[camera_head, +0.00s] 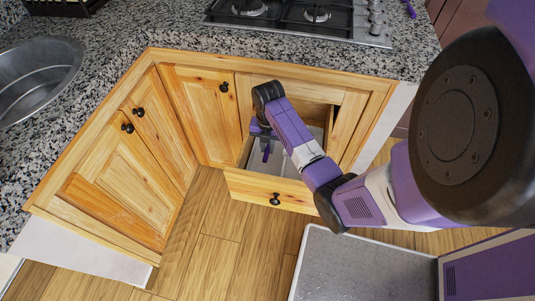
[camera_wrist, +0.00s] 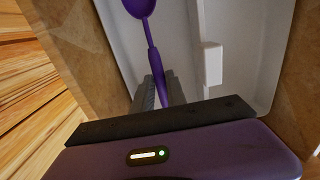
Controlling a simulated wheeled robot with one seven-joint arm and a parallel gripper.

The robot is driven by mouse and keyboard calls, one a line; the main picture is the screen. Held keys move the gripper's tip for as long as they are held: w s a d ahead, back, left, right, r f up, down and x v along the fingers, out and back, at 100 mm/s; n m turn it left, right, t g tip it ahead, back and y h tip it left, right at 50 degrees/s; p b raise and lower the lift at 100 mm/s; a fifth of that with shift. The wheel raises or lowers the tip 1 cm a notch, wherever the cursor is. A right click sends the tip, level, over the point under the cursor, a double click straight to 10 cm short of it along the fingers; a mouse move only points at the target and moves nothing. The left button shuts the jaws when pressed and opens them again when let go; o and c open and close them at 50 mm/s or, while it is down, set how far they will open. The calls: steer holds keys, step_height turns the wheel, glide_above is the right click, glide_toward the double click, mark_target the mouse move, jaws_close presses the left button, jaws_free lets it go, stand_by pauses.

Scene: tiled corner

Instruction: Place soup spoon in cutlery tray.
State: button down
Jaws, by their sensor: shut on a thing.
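The purple soup spoon (camera_wrist: 154,55) is between the fingers of my gripper (camera_wrist: 160,88) in the wrist view. The fingers are shut on its handle, and its bowl points away toward the top edge. The spoon also shows small in the head view (camera_head: 266,153), below my gripper (camera_head: 261,132). The white cutlery tray (camera_wrist: 242,75) lies inside the open drawer, and the spoon is over it in the wrist view. Part of the tray also shows in the head view (camera_head: 287,166). I cannot tell whether the spoon touches the tray floor.
The wooden drawer (camera_head: 250,187) is pulled out of the corner cabinet under the granite counter (camera_head: 180,35). Its walls stand close around my gripper. A sink (camera_head: 35,80) is at left and a gas stove (camera_head: 300,18) at the back. The wooden floor (camera_head: 205,235) in front is clear.

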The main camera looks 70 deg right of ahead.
steer(key=shift+f+b, duration=0.4)
steer(key=shift+f, duration=1.55)
steer(key=shift+f, duration=0.1)
steer(key=c, duration=1.3)
jaws_free()
steer(key=shift+c, duration=0.2)
step_height(320, 180, up, 12)
steer(key=shift+s+r+p, duration=0.1)
steer(key=shift+p, duration=1.1)
